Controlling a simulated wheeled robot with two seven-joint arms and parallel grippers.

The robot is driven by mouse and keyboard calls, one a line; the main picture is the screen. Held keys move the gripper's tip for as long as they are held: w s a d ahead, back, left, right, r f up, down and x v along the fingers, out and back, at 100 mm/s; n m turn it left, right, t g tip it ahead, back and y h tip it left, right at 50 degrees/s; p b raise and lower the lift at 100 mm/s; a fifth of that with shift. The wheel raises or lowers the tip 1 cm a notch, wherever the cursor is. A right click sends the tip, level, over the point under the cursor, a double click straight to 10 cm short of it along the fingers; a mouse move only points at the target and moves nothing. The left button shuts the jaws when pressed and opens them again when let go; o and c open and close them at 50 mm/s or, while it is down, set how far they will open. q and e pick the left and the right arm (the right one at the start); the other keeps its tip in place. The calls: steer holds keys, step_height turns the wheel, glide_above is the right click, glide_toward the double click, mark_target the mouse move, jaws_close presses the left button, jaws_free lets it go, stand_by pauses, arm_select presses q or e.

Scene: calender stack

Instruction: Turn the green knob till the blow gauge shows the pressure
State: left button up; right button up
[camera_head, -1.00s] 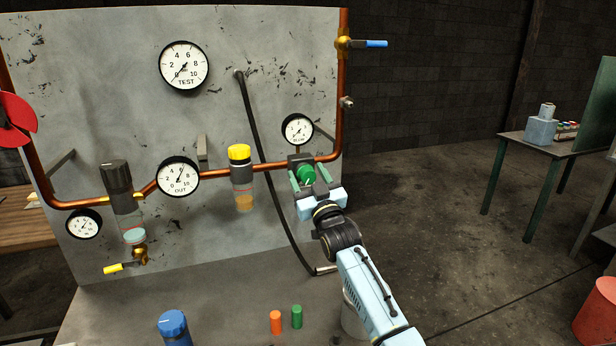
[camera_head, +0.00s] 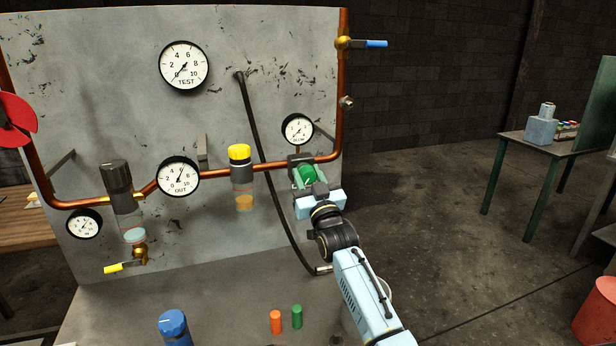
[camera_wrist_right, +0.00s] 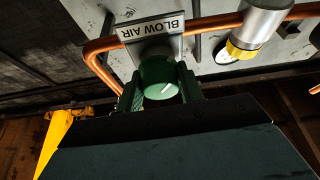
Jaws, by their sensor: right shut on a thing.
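The green knob (camera_head: 305,175) sits on the copper pipe at the right of the grey panel, under the small blow gauge (camera_head: 298,130). My right gripper (camera_head: 308,180) is shut on the knob, with a finger on each side of it. In the right wrist view the knob (camera_wrist_right: 159,78) shows a white pointer mark, below a plate reading BLOW AIR (camera_wrist_right: 150,33). The blow gauge's needle is thin, and its exact reading is too small to tell. My left gripper is not in view.
The test gauge (camera_head: 184,68) and out gauge (camera_head: 178,177) are on the panel. A yellow-capped filter (camera_head: 241,178) and a black hose (camera_head: 264,150) are left of the knob. Orange (camera_head: 275,321) and green (camera_head: 297,316) cylinders and a blue-capped one (camera_head: 173,327) stand on the bench.

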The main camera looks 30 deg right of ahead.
steer(key=m+h, duration=0.2)
steer(key=m, duration=0.1)
steer(key=shift+a+m+g+p, duration=0.1)
steer(key=shift+m+g+p, duration=0.2)
steer(key=shift+m, duration=0.1)
steer(key=m+h+p, duration=0.1)
steer(key=m, duration=0.3)
steer(key=shift+g+h, duration=0.4)
steer(key=m+g+h+p, duration=0.1)
steer(key=m, duration=0.1)
steer(key=m+g+p, duration=0.1)
steer(key=m, duration=0.2)
steer(key=shift+h+p, duration=0.3)
steer(key=shift+h, duration=0.1)
steer(key=shift+m+g+h+p, duration=0.35)
steer(key=shift+m+p, duration=0.2)
steer(key=shift+m, duration=0.55)
steer(key=shift+f, duration=0.1)
steer(key=o, duration=1)
